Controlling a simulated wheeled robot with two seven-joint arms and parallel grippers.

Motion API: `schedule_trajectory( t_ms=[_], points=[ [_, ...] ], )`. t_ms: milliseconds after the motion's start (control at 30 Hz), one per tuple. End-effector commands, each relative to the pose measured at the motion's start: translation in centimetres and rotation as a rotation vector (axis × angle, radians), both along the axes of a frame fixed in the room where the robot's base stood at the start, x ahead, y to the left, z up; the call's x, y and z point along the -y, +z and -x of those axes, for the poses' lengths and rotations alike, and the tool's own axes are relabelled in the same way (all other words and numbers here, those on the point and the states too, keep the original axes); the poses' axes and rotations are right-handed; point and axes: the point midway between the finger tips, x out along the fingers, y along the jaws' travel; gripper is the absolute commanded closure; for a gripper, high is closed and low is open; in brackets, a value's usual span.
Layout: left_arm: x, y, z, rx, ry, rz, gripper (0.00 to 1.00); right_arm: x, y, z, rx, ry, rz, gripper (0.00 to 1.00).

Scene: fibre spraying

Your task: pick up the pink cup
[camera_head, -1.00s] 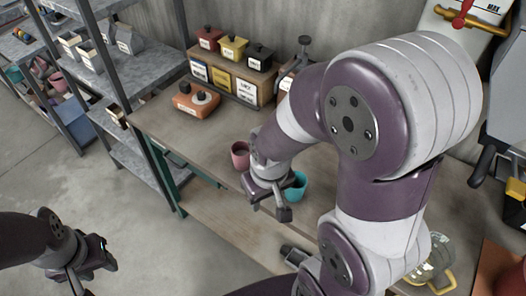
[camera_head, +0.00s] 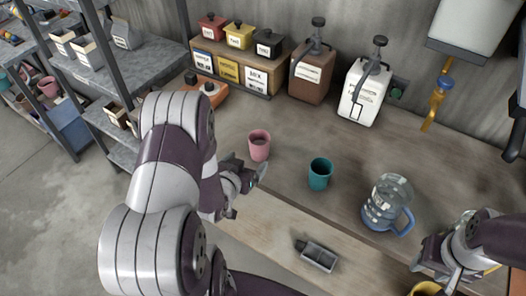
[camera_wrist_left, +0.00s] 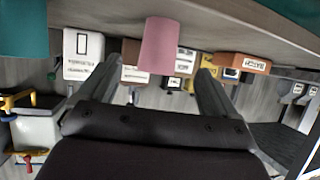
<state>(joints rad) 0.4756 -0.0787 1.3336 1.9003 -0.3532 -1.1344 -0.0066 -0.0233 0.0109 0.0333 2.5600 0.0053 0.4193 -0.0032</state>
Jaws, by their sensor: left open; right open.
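The pink cup (camera_head: 259,145) stands upright on the workbench near its front edge. My left gripper (camera_head: 248,182) is open and empty, just in front of and slightly left of the cup. In the left wrist view the picture is upside down; the pink cup (camera_wrist_left: 160,46) shows ahead, between the two open fingers of my left gripper (camera_wrist_left: 160,72), with no visible grip on it. My right gripper (camera_head: 438,262) is at the lower right near the jug, apart from the pink cup; its fingers are small in view.
A teal cup (camera_head: 320,174) stands right of the pink cup. A clear jug with a blue base (camera_head: 387,205) is further right. A small grey tray (camera_head: 319,256) lies in front. Dispensers (camera_head: 366,88) and labelled boxes (camera_head: 236,68) line the back. Shelves (camera_head: 150,62) stand left.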

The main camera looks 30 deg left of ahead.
Motion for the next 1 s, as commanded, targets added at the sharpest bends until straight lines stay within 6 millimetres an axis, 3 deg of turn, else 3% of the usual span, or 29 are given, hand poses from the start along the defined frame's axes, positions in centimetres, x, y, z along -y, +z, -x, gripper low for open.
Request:
schedule_trajectory(
  t_ms=[200,600,867,1000],
  points=[
    [-0.4,-2.0,-4.3,0.002,-0.003,0.001,0.08,0.0,0.0,0.0,0.000,0.000,0.000,0.57],
    [-1.1,-4.6,-9.7,-0.001,-0.003,0.001,0.08,0.0,0.6,0.0,0.000,0.000,0.000,0.57],
    [-1.1,-4.9,-10.2,0.000,-0.001,0.002,0.08,0.0,0.6,0.0,0.000,0.000,0.000,0.57],
    [-1.1,-4.9,-10.2,0.000,-0.001,0.002,0.51,0.0,0.6,0.0,0.000,0.000,0.000,0.57]
  ],
)
